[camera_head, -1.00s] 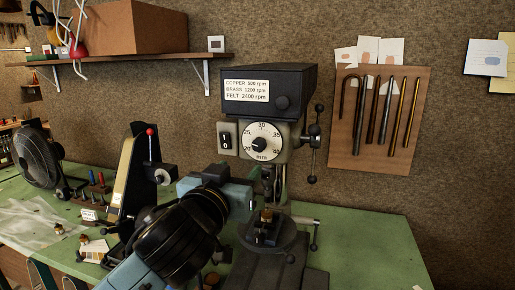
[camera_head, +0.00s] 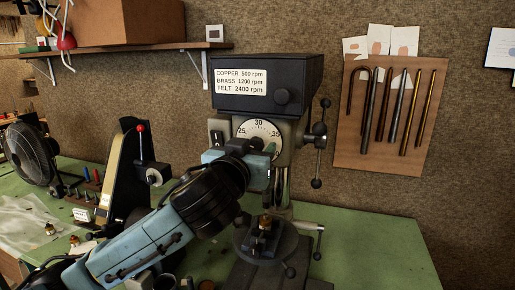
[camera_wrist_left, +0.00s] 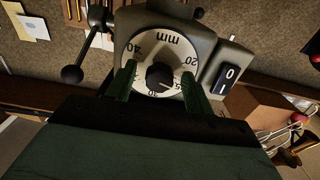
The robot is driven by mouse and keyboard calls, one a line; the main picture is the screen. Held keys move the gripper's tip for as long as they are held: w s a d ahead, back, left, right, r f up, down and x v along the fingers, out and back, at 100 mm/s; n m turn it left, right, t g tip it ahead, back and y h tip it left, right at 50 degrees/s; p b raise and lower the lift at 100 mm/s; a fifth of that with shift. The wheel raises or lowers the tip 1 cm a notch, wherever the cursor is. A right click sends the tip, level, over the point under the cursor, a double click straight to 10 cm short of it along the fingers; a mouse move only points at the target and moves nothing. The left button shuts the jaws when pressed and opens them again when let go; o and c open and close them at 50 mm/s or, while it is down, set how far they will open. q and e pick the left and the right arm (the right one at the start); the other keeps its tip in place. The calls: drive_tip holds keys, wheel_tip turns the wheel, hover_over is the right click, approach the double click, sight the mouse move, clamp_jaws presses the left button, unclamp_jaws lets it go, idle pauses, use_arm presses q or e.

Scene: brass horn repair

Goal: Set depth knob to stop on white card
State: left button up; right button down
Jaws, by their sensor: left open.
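The depth knob (camera_wrist_left: 158,77) is a small black knob at the middle of the white mm dial (camera_wrist_left: 142,50) on the drill press. The dial also shows in the head view (camera_head: 259,128), with its lower part and the knob hidden by my gripper. My left gripper (camera_wrist_left: 159,87) is open, its green fingers on either side of the knob; I cannot tell whether they touch it. In the head view the left gripper (camera_head: 268,153) is in front of the dial. Several white cards hang on the wall, one at the right edge (camera_head: 503,48); I cannot read them.
The speed label (camera_head: 239,82) is on the drill head above the dial. A switch (camera_wrist_left: 228,77) is beside the dial. The feed handle (camera_head: 320,130) stands to the right. Below is the drill table (camera_head: 285,250) with a small brass part (camera_head: 265,221).

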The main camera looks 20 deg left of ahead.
use_arm(q)
drive_tip(key=shift+s, duration=0.15)
drive_tip(key=shift+c, duration=0.2)
use_arm(e)
drive_tip(key=shift+s, duration=0.25)
use_arm(q)
drive_tip(key=c, duration=0.9)
use_arm(e)
drive_tip(key=shift+s, duration=0.1)
use_arm(q)
drive_tip(key=shift+m, duration=0.3)
use_arm(e)
drive_tip(key=shift+r, duration=0.15)
use_arm(q)
drive_tip(key=shift+r+m+p, duration=0.1)
drive_tip(key=shift+m+p, duration=0.5)
drive_tip(key=shift+m, duration=0.3)
drive_tip(key=m, duration=0.2)
drive_tip(key=shift+m+p, duration=0.3)
drive_tip(key=shift+m, duration=0.1)
drive_tip(key=m, duration=0.4)
drive_tip(key=shift+a, duration=0.1)
drive_tip(key=m, duration=0.5)
use_arm(e)
drive_tip(key=shift+r, duration=0.8)
use_arm(q)
drive_tip(key=shift+m, duration=0.5)
